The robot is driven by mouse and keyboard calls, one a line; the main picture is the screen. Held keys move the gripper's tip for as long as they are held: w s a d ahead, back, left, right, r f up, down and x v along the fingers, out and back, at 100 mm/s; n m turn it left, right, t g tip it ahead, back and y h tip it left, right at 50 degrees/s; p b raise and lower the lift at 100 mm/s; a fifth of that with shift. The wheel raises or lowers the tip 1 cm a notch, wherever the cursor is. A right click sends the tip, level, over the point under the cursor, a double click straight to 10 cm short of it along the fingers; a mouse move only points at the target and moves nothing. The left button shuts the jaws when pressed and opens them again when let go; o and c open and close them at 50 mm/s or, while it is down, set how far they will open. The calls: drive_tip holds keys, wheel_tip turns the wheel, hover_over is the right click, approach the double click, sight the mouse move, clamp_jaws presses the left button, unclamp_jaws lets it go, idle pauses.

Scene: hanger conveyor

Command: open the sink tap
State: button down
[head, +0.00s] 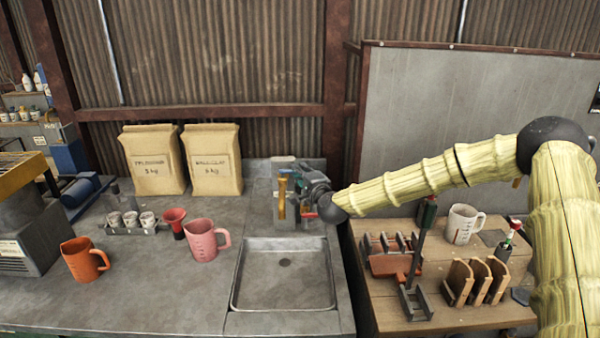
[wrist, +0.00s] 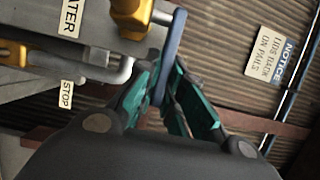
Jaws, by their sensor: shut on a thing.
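The sink tap (head: 282,198) is a brass upright fitting behind the sink basin (head: 250,302) in the head view. In the wrist view brass-yellow fittings (wrist: 130,14) sit on a grey metal body, with a "WATER" label (wrist: 71,14) and a "STOP" label (wrist: 66,95) beside them. My gripper (wrist: 162,78) has its teal fingers shut on a blue lever (wrist: 173,38), one finger on each side of it. In the head view my gripper (head: 308,196) is at the tap's right side and hides part of it.
Two paper bags (head: 152,158) stand left of the tap. A pink jug (head: 203,240), red cup (head: 174,222) and orange jug (head: 84,260) stand on the counter left of the sink. A wooden table (head: 440,314) with racks and a white mug (head: 463,224) is right.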

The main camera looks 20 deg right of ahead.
drive_tip(key=shift+s+a+m+g+h+b, duration=0.2)
drive_tip(key=shift+s+m+h+b, duration=0.15)
drive_tip(key=shift+m+h+b, duration=0.6)
drive_tip(key=shift+s+a+m+g+h+b, duration=0.15)
drive_tip(key=shift+s+m+h+b, duration=0.25)
drive_tip(key=shift+h, duration=0.9)
drive_tip(key=shift+s+a+m+g+h+b, duration=0.1)
drive_tip(key=shift+s+a+m+h+b, duration=0.25)
drive_tip(key=shift+m+h, duration=0.65)
drive_tip(key=shift+d, duration=0.15)
drive_tip(key=c, duration=1.5)
unclamp_jaws()
drive_tip(key=v, duration=1.2)
drive_tip(key=shift+f, duration=0.15)
drive_tip(key=shift+w, duration=0.1)
